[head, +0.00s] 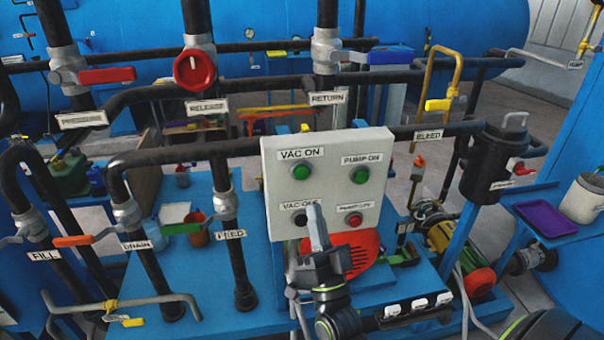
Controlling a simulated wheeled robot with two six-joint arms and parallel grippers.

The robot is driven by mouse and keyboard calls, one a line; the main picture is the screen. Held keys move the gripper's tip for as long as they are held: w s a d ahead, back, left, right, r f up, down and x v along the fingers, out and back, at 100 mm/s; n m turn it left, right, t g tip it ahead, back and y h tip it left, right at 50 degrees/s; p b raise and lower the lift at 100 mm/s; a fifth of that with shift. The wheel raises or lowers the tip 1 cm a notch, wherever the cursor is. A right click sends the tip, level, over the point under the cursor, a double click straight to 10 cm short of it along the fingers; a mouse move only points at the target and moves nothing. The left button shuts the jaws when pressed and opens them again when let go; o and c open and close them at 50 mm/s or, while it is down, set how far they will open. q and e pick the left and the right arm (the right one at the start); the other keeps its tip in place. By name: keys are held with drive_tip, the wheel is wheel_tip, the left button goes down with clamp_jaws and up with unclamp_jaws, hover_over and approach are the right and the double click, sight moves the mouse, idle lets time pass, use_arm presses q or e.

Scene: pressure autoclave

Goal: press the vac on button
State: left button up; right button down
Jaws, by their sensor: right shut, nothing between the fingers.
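The grey control panel (328,170) stands upright in the middle of the head view. Its VAC ON button (301,172) is green, at the panel's upper left under its label. A green PUMP ON button (361,174) is at the upper right. The VAC OFF button (301,219) is dark, at the lower left, and the red PUMP OFF button (354,219) is at the lower right. My right gripper (317,212) is shut and empty, pointing up before the panel's lower part, between the two lower buttons and below VAC ON. It partly covers the lower labels. My left gripper is not in view.
Dark pipes with labelled valves surround the panel, including a red RELEASE knob (194,69), a red lever (106,75) and a blue lever (390,55). A red motor cover (350,250) sits behind the gripper. A purple tray (545,218) lies on the blue shelf at right.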

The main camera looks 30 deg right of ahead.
sight(302, 173)
drive_tip(key=shift+w+d+p, duration=0.25)
drive_tip(key=shift+w+d, duration=0.25)
drive_tip(key=shift+w, duration=0.9)
drive_tip(key=shift+w+d+p, duration=0.2)
drive_tip(key=shift+w+d, duration=0.35)
drive_tip(key=shift+w, duration=0.85)
drive_tip(key=shift+w+d+p, duration=0.25)
drive_tip(key=shift+w+d, duration=0.25)
drive_tip(key=shift+w, duration=0.9)
drive_tip(key=shift+w, duration=0.1)
drive_tip(key=shift+w+d, duration=0.1)
drive_tip(key=shift+w, duration=0.15)
